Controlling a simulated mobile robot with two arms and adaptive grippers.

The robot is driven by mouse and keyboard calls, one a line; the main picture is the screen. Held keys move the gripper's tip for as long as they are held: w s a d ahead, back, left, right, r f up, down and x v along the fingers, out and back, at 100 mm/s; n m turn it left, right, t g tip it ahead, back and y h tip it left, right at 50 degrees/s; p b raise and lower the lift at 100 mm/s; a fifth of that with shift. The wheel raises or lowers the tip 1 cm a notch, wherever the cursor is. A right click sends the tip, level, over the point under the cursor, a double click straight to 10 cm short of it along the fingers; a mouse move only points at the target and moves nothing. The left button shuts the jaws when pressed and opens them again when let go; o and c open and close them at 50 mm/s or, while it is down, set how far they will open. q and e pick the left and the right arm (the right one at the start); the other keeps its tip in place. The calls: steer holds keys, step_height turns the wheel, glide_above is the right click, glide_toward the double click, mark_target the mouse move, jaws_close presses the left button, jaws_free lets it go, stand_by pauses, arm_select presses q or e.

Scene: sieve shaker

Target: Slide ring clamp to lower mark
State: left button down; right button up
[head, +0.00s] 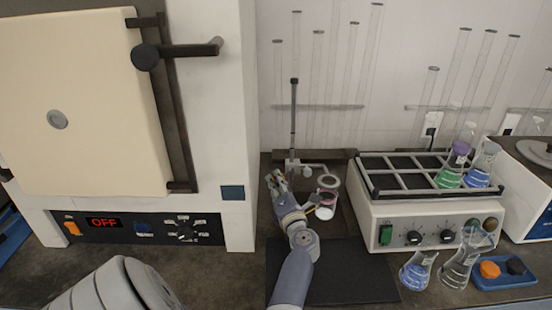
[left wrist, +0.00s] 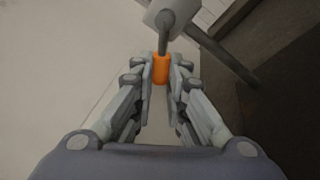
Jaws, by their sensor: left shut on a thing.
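The stand's upright rod (head: 294,120) rises beside the wall. The ring clamp (head: 313,168) sits low on the rod, with its ring reaching out to the right. In the left wrist view the clamp's grey block (left wrist: 165,18) joins an orange knob (left wrist: 160,69), and the rod (left wrist: 225,55) runs diagonally at the right. My left gripper (head: 274,180) is at the left of the rod. In the left wrist view its fingers (left wrist: 161,82) are closed around the orange knob. I cannot make out the marks on the rod. My right gripper is out of view.
A small vessel with pink contents (head: 326,198) stands below the ring. A shaker with flasks in its rack (head: 388,215) stands to the right; more flasks (head: 416,272) stand before it. An oven (head: 215,130) fills the left. A dark mat (head: 350,270) lies clear in front.

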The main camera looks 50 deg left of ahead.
arm_select(q)
steer(key=shift+w+r, duration=0.1)
stand_by(0.5)
steer(key=shift+d, duration=0.1)
steer(key=c, duration=1.6)
jaws_free()
steer(key=shift+f, duration=0.2)
